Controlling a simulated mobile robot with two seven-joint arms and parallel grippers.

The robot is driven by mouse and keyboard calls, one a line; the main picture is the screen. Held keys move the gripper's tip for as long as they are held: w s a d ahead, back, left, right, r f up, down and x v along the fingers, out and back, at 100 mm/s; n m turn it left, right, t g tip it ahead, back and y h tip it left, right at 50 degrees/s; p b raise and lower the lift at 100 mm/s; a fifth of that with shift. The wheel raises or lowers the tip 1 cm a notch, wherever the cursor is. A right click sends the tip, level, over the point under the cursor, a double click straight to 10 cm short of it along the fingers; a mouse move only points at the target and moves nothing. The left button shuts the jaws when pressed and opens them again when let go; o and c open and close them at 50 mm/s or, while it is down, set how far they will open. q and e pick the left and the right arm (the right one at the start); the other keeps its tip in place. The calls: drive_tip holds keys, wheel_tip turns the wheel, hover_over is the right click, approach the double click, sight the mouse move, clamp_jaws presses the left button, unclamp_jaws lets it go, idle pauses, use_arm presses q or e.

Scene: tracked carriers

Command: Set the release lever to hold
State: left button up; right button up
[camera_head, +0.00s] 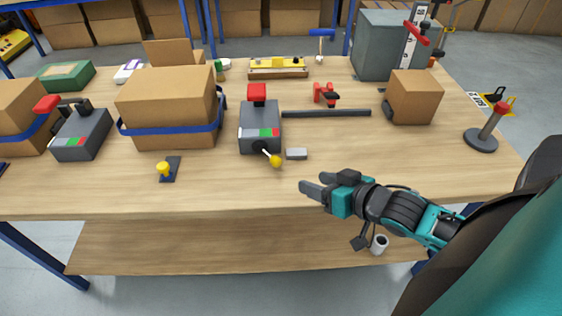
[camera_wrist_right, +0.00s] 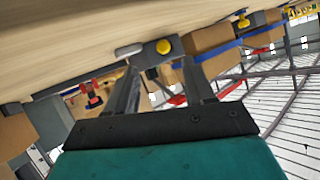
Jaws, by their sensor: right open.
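The carrier unit (camera_head: 260,112) is a dark grey box with a red top block and a white, green and red label, in the middle of the bench. On its front the release lever (camera_head: 275,161) ends in a yellow ball and points down and to the right. In the right wrist view the yellow ball (camera_wrist_right: 163,47) shows against the grey box, beyond and between my fingertips. My right gripper (camera_head: 309,184) is open and empty, right of and nearer than the ball, apart from it. It also shows in the right wrist view (camera_wrist_right: 160,68). My left gripper is not in view.
A small light grey block (camera_head: 296,154) lies just right of the lever. A strapped carton (camera_head: 170,105) stands left of the unit, with a yellow-knobbed piece (camera_head: 164,168) before it. A dark bar (camera_head: 326,113) lies behind right. The bench front right is mostly clear.

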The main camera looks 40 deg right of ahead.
sight(279, 162)
drive_tip(key=shift+w+d+r+t+y, duration=0.3)
drive_tip(key=shift+w+d+r+t, duration=0.1)
drive_tip(key=shift+r, duration=0.1)
drive_tip(key=shift+w, duration=0.1)
drive_tip(key=b+x, duration=0.2)
drive_tip(key=x, duration=0.9)
drive_tip(key=shift+w, duration=0.1)
drive_tip(key=shift+w+a+f, duration=0.2)
drive_tip(key=shift+w+f, duration=0.05)
drive_tip(key=shift+w, duration=0.35)
drive_tip(key=shift+c, duration=0.5)
clamp_jaws()
